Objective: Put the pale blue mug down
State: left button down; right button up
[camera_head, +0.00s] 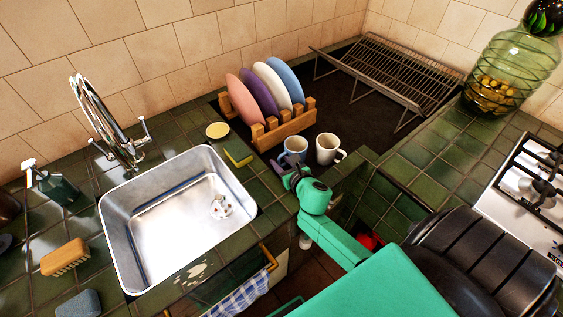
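The pale blue mug (295,147) is upright at the front edge of the dark mat (353,111), just right of the wooden dish rack. A white mug (328,149) stands close to its right, handle pointing right. My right gripper (287,170) reaches in from the lower right on a teal arm. Its tip is at the near lower-left side of the pale blue mug. The gripper's wrist hides the fingers in part, so I cannot tell whether they close on the mug, nor whether the mug rests on the mat. My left gripper is out of view.
The wooden dish rack (283,129) holds several coloured plates. A wire rack (385,72) is behind, and a big green glass jar (510,68) stands at right. The steel sink (180,212) is left, with a sponge (238,155) at its corner. The mat is bare right of the mugs.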

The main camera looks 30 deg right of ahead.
jog(key=shift+s+a+f, duration=0.1)
jog(key=shift+s+f, duration=0.15)
jog(key=shift+f, duration=0.3)
jog(key=shift+r, duration=0.25)
jog(key=shift+w+r+p, duration=0.1)
jog(key=shift+r+p, duration=0.35)
jog(key=shift+p, duration=0.3)
jog(key=v, duration=1.2)
jog(key=shift+r+b, duration=0.25)
jog(key=shift+b, duration=0.05)
